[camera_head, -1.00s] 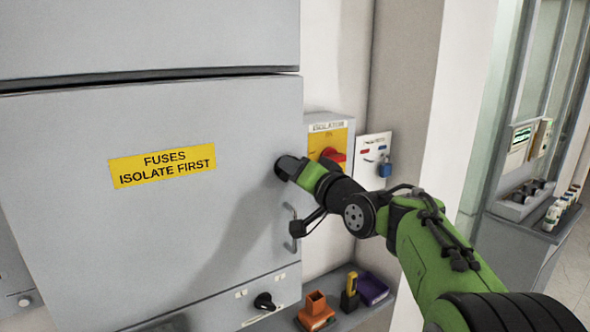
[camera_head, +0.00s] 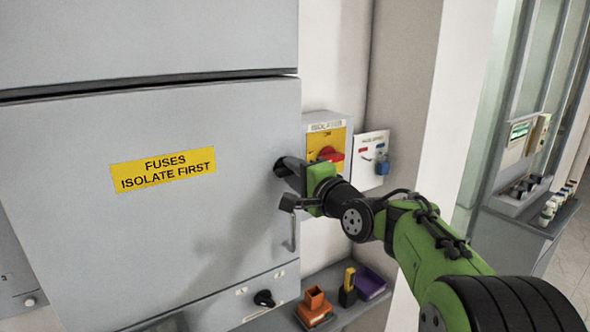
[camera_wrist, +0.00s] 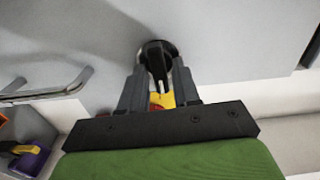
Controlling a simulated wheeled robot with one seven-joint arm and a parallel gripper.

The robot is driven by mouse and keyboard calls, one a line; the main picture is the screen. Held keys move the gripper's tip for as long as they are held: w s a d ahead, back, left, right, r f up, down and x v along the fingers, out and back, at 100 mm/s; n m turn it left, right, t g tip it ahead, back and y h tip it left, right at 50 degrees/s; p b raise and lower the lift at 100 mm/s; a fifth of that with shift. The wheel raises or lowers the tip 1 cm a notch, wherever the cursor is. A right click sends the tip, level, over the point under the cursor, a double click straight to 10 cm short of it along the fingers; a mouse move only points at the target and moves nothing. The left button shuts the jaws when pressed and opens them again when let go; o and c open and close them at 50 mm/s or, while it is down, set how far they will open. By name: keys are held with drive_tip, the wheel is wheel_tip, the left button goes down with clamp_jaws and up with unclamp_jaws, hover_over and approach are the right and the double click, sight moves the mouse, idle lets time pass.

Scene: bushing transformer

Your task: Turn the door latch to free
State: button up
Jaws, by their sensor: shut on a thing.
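The door latch (camera_wrist: 156,52) is a black knob on a round base on the grey door. In the wrist view it sits between my gripper's (camera_wrist: 158,82) fingertips, and the fingers are shut on it. My fingers hide most of the latch there. A patch of yellow and red shows between the fingers in the wrist view.
A door handle (camera_head: 293,232) hangs below the latch, close to my gripper; it also shows in the wrist view (camera_wrist: 60,92). The isolator box (camera_head: 327,150) with a red switch and a panel with a blue padlock (camera_head: 383,167) are to the right. A shelf below holds an orange holder (camera_head: 315,303) and purple bin (camera_head: 368,285).

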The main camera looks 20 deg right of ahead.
drive_tip(key=shift+m, duration=0.4)
drive_tip(key=o, duration=0.8)
drive_tip(key=shift+c, duration=0.2)
drive_tip(key=b+v, duration=0.3)
drive_tip(key=v, duration=1.2)
drive_tip(key=shift+s+b, duration=0.35)
drive_tip(key=shift+b, duration=0.05)
drive_tip(key=shift+d, duration=0.1)
